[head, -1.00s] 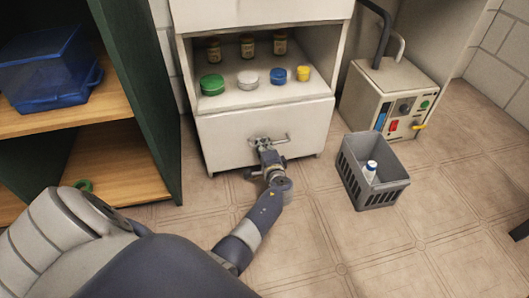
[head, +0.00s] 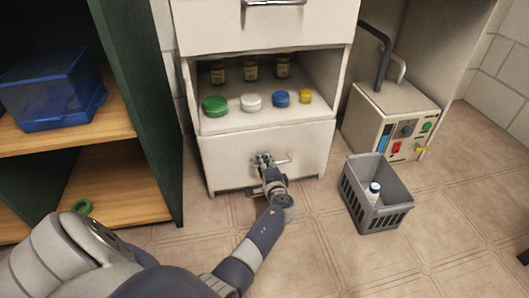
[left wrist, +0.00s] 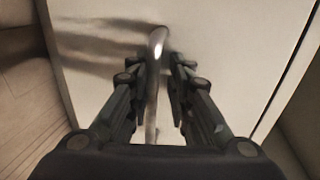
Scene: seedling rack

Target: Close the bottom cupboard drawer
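The bottom drawer (head: 232,165) is the lowest white front of the cupboard, below an open shelf. No inside of it shows, and its front looks flush or nearly flush with the cupboard. Its metal bar handle (head: 285,159) is partly hidden by my left gripper (head: 264,164). In the left wrist view the bar of the handle (left wrist: 157,50) runs between the two dark fingers of my left gripper (left wrist: 158,75), which are close together around it. The pale drawer front (left wrist: 215,60) lies just beyond the fingertips. My right gripper is not in view.
The shelf above holds several jars, including a green-lidded one (head: 214,106). A grey basket (head: 378,208) with a white bottle stands on the floor to the right, before a machine (head: 395,110). A green shelf unit (head: 150,110) stands left. Floor before the drawer is otherwise clear.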

